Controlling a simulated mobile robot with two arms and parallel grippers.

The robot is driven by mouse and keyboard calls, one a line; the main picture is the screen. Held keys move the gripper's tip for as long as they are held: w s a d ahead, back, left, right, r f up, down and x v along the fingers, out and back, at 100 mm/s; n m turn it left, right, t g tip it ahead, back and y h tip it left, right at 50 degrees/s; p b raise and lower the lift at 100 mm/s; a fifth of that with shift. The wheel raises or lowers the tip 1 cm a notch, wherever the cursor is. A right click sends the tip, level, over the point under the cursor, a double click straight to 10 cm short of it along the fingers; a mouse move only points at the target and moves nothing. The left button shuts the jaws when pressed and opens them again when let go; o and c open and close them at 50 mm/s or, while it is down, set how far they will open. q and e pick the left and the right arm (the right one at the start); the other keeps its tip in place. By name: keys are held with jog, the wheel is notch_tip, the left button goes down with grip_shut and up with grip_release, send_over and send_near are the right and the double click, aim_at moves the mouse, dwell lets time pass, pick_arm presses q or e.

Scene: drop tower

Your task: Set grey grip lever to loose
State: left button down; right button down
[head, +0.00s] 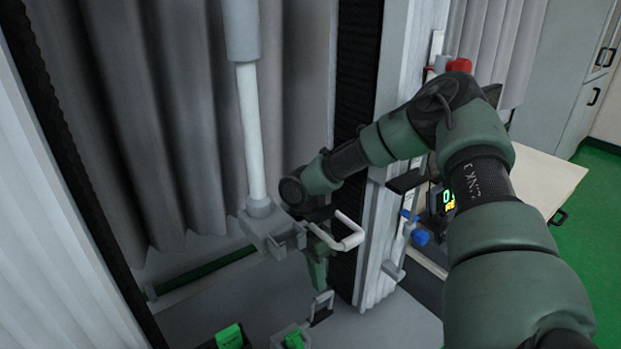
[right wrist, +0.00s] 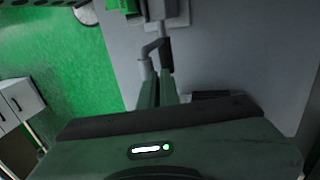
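A grey clamp block (head: 268,228) hangs at the lower end of a pale vertical rod. In the right wrist view the bent lever (right wrist: 147,60) runs down beside the fingertips. My left gripper is not in view.
A dark-edged column (head: 375,230) stands close right of my right wrist, with blue knobs (head: 419,237) and a red knob (head: 459,65). Green-topped objects (head: 230,337) sit below. Grey curtains hang behind. A pale table top (head: 545,180) is at the right.

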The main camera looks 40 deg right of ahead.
jog(key=w+r+b, duration=0.4)
jog(key=w+r, duration=0.3)
jog(key=r, duration=0.3)
notch_tip(320, 180, up, 20)
jog(key=s+d+p, duration=0.1)
jog(key=p, duration=1.8)
jog(key=shift+s+f, duration=0.15)
jog(key=shift+s, duration=0.25)
jog(key=shift+w, duration=0.15)
